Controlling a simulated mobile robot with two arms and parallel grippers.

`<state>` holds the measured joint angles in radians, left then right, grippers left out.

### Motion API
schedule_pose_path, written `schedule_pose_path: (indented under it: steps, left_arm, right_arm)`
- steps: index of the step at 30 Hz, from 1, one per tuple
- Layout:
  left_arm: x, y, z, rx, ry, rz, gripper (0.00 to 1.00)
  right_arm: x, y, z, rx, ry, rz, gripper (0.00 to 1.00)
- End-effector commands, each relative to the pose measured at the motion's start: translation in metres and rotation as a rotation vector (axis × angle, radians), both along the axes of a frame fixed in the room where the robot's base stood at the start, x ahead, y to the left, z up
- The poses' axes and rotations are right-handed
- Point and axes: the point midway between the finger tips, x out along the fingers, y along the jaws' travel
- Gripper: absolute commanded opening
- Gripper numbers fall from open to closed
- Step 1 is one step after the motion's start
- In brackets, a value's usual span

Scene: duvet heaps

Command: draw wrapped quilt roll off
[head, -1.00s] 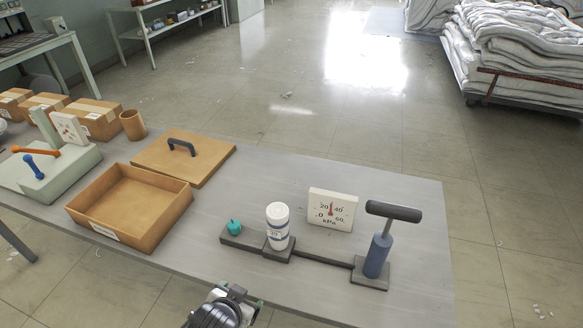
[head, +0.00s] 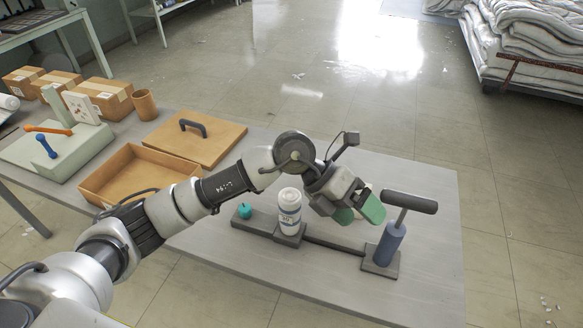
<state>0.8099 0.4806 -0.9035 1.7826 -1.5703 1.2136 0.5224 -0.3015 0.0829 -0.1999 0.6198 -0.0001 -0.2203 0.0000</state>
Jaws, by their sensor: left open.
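A white capped cylinder (head: 289,212) with a printed label stands upright on a dark low base (head: 256,223). A small white roll (head: 8,102) is cut off at the far left edge; I cannot tell which, if either, is the wrapped quilt roll. My left gripper (head: 357,211), with green fingertips, is open just right of the cylinder and apart from it in the picture. My right gripper is out of view.
A blue hand pump (head: 390,243) with a dark handle stands to the right. An open tan box (head: 97,187), its lid (head: 205,150) and a pale green device (head: 85,150) are at left. Folded duvets (head: 530,45) lie on a cart at the back right. The table's front right is clear.

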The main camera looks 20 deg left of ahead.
Motion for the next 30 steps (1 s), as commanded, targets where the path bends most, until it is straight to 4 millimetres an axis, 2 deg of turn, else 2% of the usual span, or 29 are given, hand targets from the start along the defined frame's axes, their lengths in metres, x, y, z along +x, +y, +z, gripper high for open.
schedule_pose_path:
  steps: [1,3,6,10,14,17,30]
  left_arm:
    - [0.014,0.023,-0.006,0.176,-0.040,-0.009,0.85]
    - [0.030,0.059,-0.013,0.410,-0.070,-0.002,0.85]
    - [0.049,0.104,-0.010,0.676,-0.092,0.040,0.85]
    - [0.061,0.139,-0.001,0.865,-0.097,0.087,0.85]
    - [0.063,0.149,-0.002,0.923,-0.093,0.104,0.85]
    - [0.063,0.149,-0.011,0.924,-0.091,0.102,0.85]
    - [0.062,0.148,-0.086,0.919,-0.091,0.100,0.85]
  right_arm:
    - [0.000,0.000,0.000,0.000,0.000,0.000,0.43]
    - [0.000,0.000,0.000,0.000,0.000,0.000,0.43]
    - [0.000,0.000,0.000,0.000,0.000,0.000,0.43]
    - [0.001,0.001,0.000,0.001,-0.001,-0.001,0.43]
    - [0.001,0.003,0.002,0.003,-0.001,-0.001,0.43]
    - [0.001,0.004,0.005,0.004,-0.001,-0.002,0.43]
    - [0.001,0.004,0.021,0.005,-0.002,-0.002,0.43]
